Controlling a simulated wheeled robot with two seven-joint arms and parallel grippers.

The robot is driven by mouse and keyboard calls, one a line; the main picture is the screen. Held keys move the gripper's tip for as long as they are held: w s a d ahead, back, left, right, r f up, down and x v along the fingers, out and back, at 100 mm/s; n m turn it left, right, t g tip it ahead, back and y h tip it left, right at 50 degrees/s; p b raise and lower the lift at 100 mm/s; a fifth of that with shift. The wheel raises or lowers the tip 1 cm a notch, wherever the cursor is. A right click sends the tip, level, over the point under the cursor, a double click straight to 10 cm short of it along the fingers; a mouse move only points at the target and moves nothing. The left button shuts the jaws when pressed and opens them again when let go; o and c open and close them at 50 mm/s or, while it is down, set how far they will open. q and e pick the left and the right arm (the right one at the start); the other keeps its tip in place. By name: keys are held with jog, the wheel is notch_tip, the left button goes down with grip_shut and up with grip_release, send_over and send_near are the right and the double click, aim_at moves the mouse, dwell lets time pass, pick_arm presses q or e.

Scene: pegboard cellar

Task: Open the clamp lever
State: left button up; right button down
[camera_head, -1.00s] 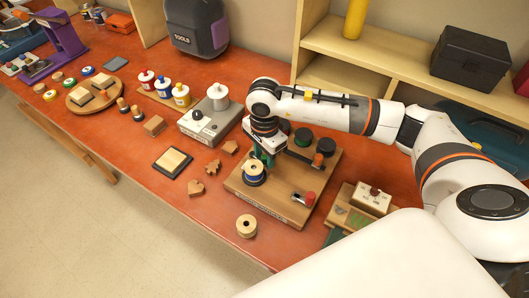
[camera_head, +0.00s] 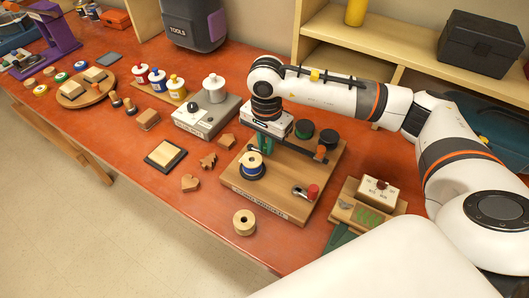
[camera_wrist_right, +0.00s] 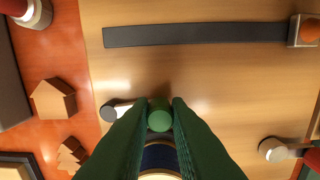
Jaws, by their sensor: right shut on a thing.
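The wooden clamp board (camera_head: 236,170) lies on the red bench in the head view. My right gripper (camera_head: 264,152) reaches down over its left part, behind a blue-wound spool (camera_head: 252,166). In the right wrist view my right gripper (camera_wrist_right: 160,110) is shut on the round green knob (camera_wrist_right: 159,121) of a small metal lever. The lever's dark pivot (camera_wrist_right: 111,111) is just left of the knob. The fingers hide part of the lever, so its exact angle is unclear. A second lever with a red knob (camera_head: 313,191) sits at the board's right corner. My left gripper is not in view.
A black strap (camera_wrist_right: 190,34) runs across the board to an orange-brown block (camera_wrist_right: 307,30).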

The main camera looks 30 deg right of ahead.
jog(key=n+b, duration=0.2)
jog(key=b, duration=0.1)
jog(key=shift+w+d+f, duration=0.2)
jog(key=shift+w+d, duration=0.15)
jog(key=shift+w+d+r+n+b, duration=0.15)
jog(key=shift+w+r+n+b, duration=0.05)
jog(key=shift+n+b, duration=0.7)
jog(key=shift+r, duration=0.1)
jog(key=c, duration=1.4)
grip_release()
jog(key=shift+o, duration=0.2)
notch_tip(320, 180, up, 12)
jog(key=b, duration=0.1)
